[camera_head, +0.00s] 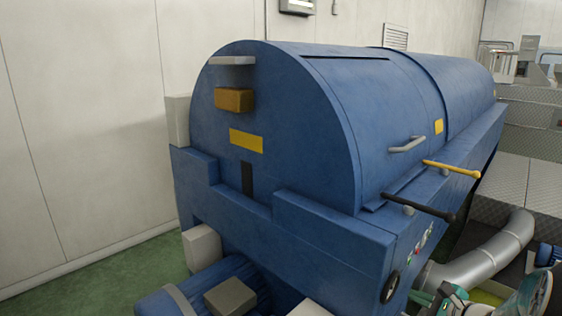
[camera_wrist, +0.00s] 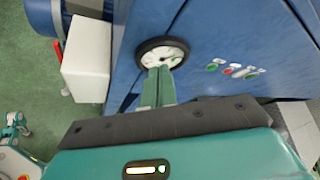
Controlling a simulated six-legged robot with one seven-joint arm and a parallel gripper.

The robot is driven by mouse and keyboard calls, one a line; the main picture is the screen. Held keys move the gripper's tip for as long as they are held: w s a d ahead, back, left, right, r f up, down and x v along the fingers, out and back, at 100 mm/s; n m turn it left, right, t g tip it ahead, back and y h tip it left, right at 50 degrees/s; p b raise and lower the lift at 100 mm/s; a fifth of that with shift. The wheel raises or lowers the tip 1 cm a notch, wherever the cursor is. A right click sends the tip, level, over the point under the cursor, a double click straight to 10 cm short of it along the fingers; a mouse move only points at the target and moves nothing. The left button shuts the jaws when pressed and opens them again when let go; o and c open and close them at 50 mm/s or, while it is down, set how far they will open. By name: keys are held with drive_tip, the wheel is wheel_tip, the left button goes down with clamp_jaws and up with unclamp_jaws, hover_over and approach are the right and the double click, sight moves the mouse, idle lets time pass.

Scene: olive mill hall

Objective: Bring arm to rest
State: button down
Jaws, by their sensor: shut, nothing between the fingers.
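My gripper (camera_wrist: 158,72) shows in the wrist view with its two green fingers together and nothing between them. The fingertips overlap the lower part of a round, black-rimmed white dial (camera_wrist: 176,43) on the blue machine (camera_wrist: 230,30). I cannot tell whether they touch it. In the head view the same dial (camera_head: 390,287) sits low on the front of the blue machine (camera_head: 280,110), seen at a steep angle. Teal and grey parts of my arm show at the lower right, close to the dial.
Coloured buttons (camera_wrist: 232,71) sit beside the dial. A black lever (camera_head: 420,207) and a yellow-handled lever (camera_head: 452,168) stick out from the machine's side. A silver pipe (camera_head: 485,255) runs at the right. Green floor (camera_head: 100,285) is open at the left.

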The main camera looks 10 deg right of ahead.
drive_tip(key=s+a+r+n+g+y, duration=0.1)
drive_tip(key=s+a+r+n+g, duration=0.2)
drive_tip(key=a+n, duration=0.5)
drive_tip(key=s+a+r+n+g+y, duration=0.1)
drive_tip(key=s+a+r+n+g, duration=0.25)
drive_tip(key=a, duration=0.85)
drive_tip(key=s+a+r+n+h, duration=0.2)
drive_tip(key=s+n+h, duration=0.1)
drive_tip(key=s+n, duration=0.3)
drive_tip(key=s+a+r+n+h, duration=0.3)
drive_tip(key=s+n, duration=0.3)
drive_tip(key=shift+s+a+n+g, duration=0.15)
drive_tip(key=shift+a+n+g, duration=0.1)
drive_tip(key=shift+n+g, duration=0.1)
